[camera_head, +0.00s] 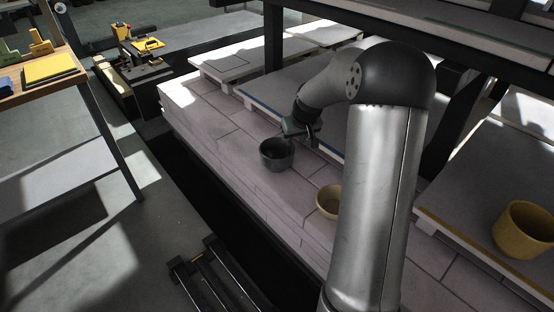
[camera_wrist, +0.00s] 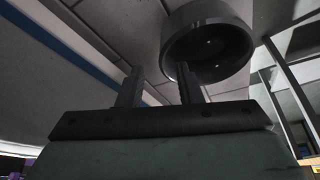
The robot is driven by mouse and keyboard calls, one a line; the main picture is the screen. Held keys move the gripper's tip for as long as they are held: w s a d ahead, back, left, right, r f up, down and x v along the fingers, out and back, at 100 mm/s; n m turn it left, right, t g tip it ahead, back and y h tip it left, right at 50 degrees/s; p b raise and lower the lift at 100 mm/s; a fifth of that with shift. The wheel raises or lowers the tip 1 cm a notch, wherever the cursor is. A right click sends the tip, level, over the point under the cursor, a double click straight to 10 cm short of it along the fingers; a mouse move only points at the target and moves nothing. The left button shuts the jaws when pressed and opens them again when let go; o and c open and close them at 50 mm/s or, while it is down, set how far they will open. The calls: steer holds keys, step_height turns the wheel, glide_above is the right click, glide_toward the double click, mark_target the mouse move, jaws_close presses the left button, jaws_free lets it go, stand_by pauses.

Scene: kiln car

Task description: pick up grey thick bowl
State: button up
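The grey thick bowl (camera_head: 277,160) is dark, round and upright on the pale brick deck, near its left edge, in the head view. In the wrist view the bowl (camera_wrist: 212,42) fills the upper middle right, its opening partly towards the camera. My gripper (camera_wrist: 160,68) is open, with two dark fingers apart and nothing visible between them. The right fingertip overlaps the bowl's near rim in that view; I cannot tell if it touches. In the head view my gripper (camera_head: 300,127) is just right of and behind the bowl, its fingers hard to make out.
A small tan bowl (camera_head: 329,202) stands on the deck near my arm. A yellow-brown pot (camera_head: 524,229) sits on a slab at the far right. A dark shelf beam (camera_head: 440,30) runs overhead, with a dark post (camera_head: 273,38) behind the deck. Bare bricks lie left of the grey bowl.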

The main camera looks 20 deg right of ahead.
mark_target(277, 157)
steer(key=x, duration=0.1)
steer(key=b+x, duration=0.1)
steer(key=x, duration=0.3)
steer(key=shift+a, duration=0.3)
steer(key=shift+r, duration=0.1)
steer(key=shift+c, duration=0.3)
jaws_close()
steer(key=shift+r, duration=0.1)
